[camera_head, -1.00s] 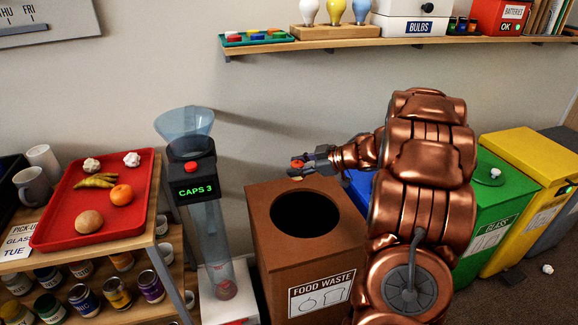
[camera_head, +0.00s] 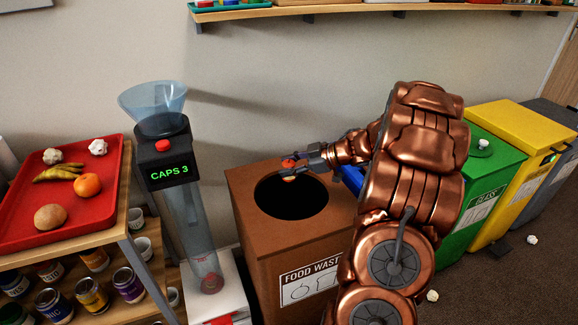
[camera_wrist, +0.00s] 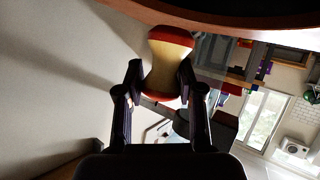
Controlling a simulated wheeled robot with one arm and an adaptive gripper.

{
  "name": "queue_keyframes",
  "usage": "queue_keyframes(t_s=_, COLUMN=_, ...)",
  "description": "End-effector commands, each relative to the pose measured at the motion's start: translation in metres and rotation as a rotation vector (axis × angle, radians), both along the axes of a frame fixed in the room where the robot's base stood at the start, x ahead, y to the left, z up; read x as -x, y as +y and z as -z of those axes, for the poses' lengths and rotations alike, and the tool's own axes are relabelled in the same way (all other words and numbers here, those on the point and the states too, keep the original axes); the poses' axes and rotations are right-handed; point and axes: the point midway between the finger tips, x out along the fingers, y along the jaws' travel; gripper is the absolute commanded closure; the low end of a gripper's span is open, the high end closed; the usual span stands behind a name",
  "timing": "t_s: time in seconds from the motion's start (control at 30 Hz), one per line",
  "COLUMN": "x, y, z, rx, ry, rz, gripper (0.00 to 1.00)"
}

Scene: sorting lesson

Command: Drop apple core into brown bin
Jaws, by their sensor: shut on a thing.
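The apple core (camera_wrist: 167,70), with red ends and a pale narrow middle, is between the fingers of my gripper (camera_wrist: 160,85) in the wrist view. In the head view my gripper (camera_head: 298,164) is shut on it, and the core (camera_head: 288,165) shows small and red at the fingertips. The brown bin (camera_head: 262,238), labelled FOOD WASTE, has a round dark opening in its top. The gripper is over the back part of this opening. In the wrist view the edge of a brown rim (camera_wrist: 215,25) shows close to the core.
A clear funnel tube with a CAPS 3 display (camera_head: 170,175) stands left of the bin. A red tray (camera_head: 85,225) with fruit, a banana peel and crumpled paper is further left. Green (camera_head: 490,190) and yellow (camera_head: 520,150) bins stand at right. A shelf (camera_head: 380,12) runs along the wall above.

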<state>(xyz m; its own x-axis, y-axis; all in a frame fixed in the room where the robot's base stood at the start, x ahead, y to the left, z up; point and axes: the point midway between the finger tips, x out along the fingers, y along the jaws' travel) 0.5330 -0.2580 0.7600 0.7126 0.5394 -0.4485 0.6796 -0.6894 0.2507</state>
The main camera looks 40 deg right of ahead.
Motion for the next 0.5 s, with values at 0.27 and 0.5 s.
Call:
queue_keyframes(t_s=0.27, x=0.0002, y=-0.0008, z=0.0053, rx=0.000, ry=0.000, rz=0.002, gripper=0.87)
queue_keyframes(t_s=0.5, x=0.0003, y=-0.0010, z=0.0051, rx=0.000, ry=0.000, rz=0.002, gripper=0.55)
